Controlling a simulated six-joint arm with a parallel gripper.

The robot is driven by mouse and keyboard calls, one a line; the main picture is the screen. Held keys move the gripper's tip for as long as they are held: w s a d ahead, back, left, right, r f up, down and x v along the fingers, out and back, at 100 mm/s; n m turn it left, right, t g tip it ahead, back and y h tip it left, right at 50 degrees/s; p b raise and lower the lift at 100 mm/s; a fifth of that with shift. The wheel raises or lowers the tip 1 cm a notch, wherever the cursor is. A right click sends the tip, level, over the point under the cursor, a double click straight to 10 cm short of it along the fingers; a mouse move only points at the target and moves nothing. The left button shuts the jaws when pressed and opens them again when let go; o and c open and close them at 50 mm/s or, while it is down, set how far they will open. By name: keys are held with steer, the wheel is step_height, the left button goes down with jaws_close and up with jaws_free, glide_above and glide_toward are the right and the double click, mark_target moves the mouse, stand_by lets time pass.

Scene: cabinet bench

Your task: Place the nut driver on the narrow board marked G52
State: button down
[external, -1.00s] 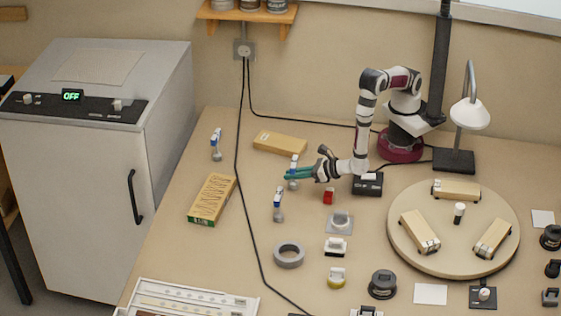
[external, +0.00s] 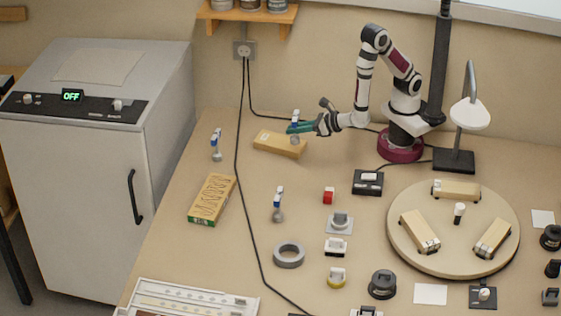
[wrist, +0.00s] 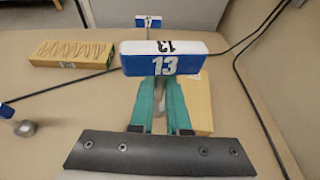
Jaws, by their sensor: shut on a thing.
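My gripper (external: 300,127) has its teal fingers shut on a blue-and-white piece numbered 13 (wrist: 163,60), with a grey rounded lower end in the external view. I cannot tell from its shape that it is the nut driver. It appears over or near the right end of a plain pale wooden block (external: 275,144); its height above it is unclear. That block shows partly behind the fingers in the wrist view (wrist: 198,105). Another wooden block with dark scribbles and a green edge (external: 212,198) lies front-left. I cannot read G52 on either.
Two similar blue-and-white pieces with grey ends stand at left (external: 216,146) and centre (external: 278,206). A black cable (external: 238,170) crosses the bench. A round turntable (external: 455,262) with wooden blocks is at right. A grey tape ring (external: 289,255) and a red item (external: 329,195) lie nearer.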

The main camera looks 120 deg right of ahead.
steer(key=s+d+m+g+h, duration=0.2)
steer(key=d+m+g, duration=0.25)
steer(key=d, duration=0.65)
glide_above(280, 141)
steer(key=shift+m+g, duration=0.25)
steer(key=shift+g, duration=0.1)
step_height(280, 141, down, 7)
steer(key=shift+d+f, duration=0.1)
steer(key=c, duration=0.9)
jaws_free()
